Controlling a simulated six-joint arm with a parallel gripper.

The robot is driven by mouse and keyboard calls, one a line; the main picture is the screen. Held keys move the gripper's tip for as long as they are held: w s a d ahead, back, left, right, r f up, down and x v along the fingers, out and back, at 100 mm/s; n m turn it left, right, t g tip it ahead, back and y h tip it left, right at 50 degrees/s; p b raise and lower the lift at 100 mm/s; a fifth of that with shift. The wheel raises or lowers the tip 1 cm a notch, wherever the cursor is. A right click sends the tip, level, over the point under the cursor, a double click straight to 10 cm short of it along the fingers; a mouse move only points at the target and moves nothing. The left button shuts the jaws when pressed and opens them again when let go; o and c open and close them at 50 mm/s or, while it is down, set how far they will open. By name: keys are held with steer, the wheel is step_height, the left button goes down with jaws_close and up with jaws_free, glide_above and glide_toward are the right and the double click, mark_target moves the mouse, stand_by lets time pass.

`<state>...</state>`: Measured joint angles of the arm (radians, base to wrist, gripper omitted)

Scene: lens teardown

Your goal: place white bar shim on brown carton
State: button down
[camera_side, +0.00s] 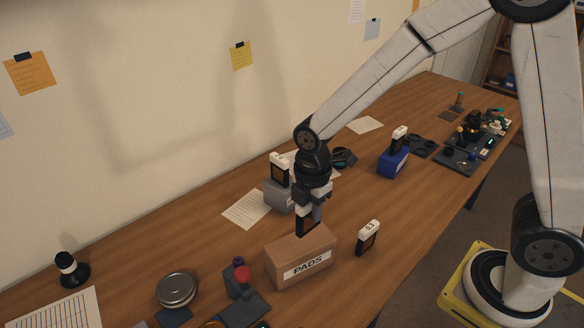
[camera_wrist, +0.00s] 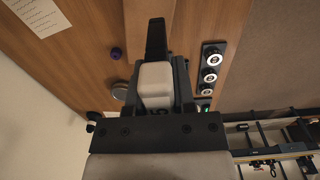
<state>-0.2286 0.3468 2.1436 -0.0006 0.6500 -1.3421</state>
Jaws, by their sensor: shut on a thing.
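My gripper (camera_side: 312,208) points down over the brown carton (camera_side: 288,250), which is labelled PADS and stands near the front of the table. The gripper is shut on the white bar shim, whose dark lower part (camera_side: 308,227) shows upright at the carton's top. I cannot tell whether it touches the carton. In the wrist view, the shim's white block (camera_wrist: 155,80) sits between the fingers, with its dark part reaching beyond it.
A similar white-topped piece marked 03 (camera_side: 368,238) stands on the table right of the carton. Others stand at a grey box (camera_side: 279,196) behind and a blue box (camera_side: 393,163) further back. A round tin (camera_side: 176,289) and a red-knobbed fixture (camera_side: 243,284) lie left of the carton.

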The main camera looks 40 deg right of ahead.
steer(key=shift+w+a+f, duration=0.1)
steer(key=shift+w+f, duration=0.6)
steer(key=shift+f, duration=0.15)
steer(key=shift+w+f, duration=0.25)
steer(key=shift+f, duration=1.6)
steer(key=shift+f, duration=0.1)
steer(key=shift+c, duration=2.2)
jaws_free()
step_height(320, 180, up, 12)
